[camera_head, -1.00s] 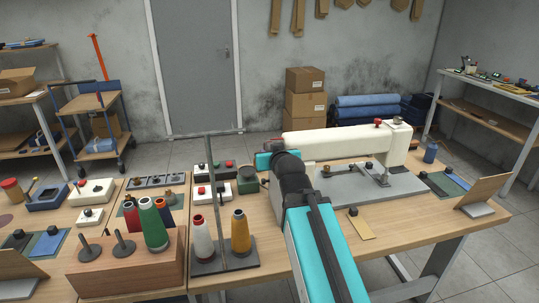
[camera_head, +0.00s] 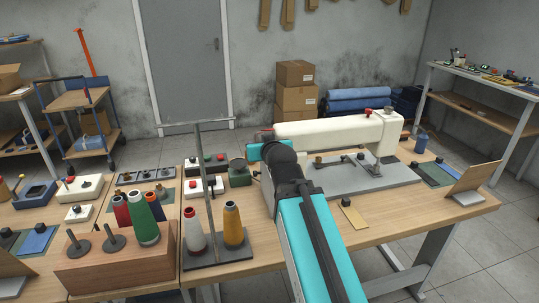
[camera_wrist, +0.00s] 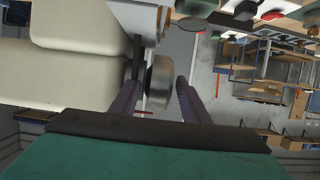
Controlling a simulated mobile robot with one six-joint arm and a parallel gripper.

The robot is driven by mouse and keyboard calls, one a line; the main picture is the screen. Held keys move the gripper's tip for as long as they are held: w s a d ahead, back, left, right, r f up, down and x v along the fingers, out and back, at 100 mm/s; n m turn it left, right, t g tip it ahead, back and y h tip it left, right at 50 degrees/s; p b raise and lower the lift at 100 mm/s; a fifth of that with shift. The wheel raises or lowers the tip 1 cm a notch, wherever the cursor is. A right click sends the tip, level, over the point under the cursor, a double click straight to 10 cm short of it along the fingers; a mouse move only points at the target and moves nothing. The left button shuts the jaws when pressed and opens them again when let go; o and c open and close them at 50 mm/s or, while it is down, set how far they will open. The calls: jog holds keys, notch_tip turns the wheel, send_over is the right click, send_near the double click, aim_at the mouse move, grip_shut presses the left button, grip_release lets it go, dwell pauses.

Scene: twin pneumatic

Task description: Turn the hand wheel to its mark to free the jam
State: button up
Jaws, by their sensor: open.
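The cream sewing machine (camera_head: 335,130) stands on the bench, its long arm across the picture in the head view. Its cream body (camera_wrist: 75,75) fills the left of the wrist view. My gripper (camera_wrist: 157,95) is open, one dark finger on each side of the wheel in the picture. I cannot tell whether either finger touches it. I cannot make out the wheel's mark.
A thread stand (camera_head: 213,251) with a white and an orange cone and a tall post stands left of my arm. Behind it are a white switch box (camera_head: 206,188) and a green unit (camera_head: 239,176).

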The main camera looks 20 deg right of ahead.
jog(key=shift+b+v, duration=1)
jog(key=shift+b, duration=2.2)
jog(key=shift+s+f+b, duration=0.15)
jog(key=shift+s+b, duration=0.05)
jog(key=shift+b, duration=0.1)
jog(key=b+v, duration=1)
jog(key=v, duration=0.1)
jog(key=shift+a, duration=0.1)
